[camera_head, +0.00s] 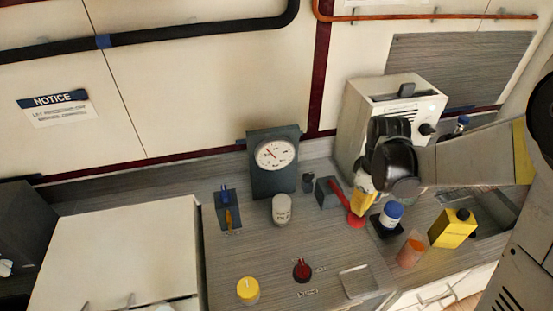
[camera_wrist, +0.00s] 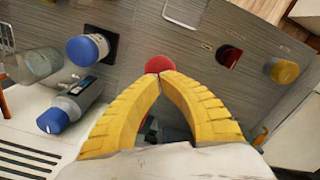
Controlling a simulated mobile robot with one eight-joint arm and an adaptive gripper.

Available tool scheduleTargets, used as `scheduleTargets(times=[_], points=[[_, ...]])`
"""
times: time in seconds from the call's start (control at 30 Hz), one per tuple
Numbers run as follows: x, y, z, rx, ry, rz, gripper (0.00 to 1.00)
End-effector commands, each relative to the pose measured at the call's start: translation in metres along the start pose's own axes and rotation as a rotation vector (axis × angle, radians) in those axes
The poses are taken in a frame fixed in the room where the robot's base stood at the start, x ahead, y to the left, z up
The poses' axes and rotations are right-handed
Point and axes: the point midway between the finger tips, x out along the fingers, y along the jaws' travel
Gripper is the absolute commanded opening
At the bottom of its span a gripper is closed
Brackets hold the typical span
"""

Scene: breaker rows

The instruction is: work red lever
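The red lever (camera_head: 337,189) rises from a small grey box on the panel and ends in a round red knob (camera_head: 355,220). In the wrist view the red knob (camera_wrist: 159,64) shows just beyond my fingertips. My gripper (camera_head: 361,207) is at the knob end of the lever, its yellow fingers pointing down. In the wrist view the fingertips (camera_wrist: 160,76) meet, with the fingers bowed apart behind them. I cannot tell whether they touch the knob. Part of the lever is hidden by the fingers.
A blue-capped jar (camera_head: 391,214), an orange cup (camera_head: 411,252) and a yellow container (camera_head: 452,228) stand right of the lever. A gauge (camera_head: 275,153), a pale jar (camera_head: 282,209) and a blue-and-orange switch (camera_head: 228,210) stand left. Red (camera_head: 302,270) and yellow (camera_head: 248,290) knobs sit in front.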

Motion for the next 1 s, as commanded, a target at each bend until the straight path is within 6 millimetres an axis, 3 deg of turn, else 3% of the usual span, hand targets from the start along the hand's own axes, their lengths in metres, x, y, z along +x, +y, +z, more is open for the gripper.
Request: scheduleTargets(times=[1.0], points=[[0.054, 0.0, 0.0, 0.0, 0.001, 0.0, 0.0]])
